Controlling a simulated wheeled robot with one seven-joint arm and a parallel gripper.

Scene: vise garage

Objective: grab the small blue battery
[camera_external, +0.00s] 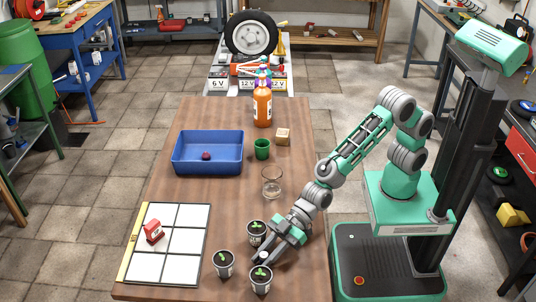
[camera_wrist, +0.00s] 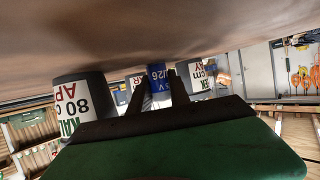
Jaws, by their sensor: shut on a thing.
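In that view the tabletop (camera_wrist: 100,35) shows at the top of the picture. In the external view the battery is mostly hidden by the fingers, and I cannot tell whether it still touches the table.
A drinking glass (camera_external: 272,184), blue bin (camera_external: 190,167) and white-panelled board (camera_external: 183,268) share the table.

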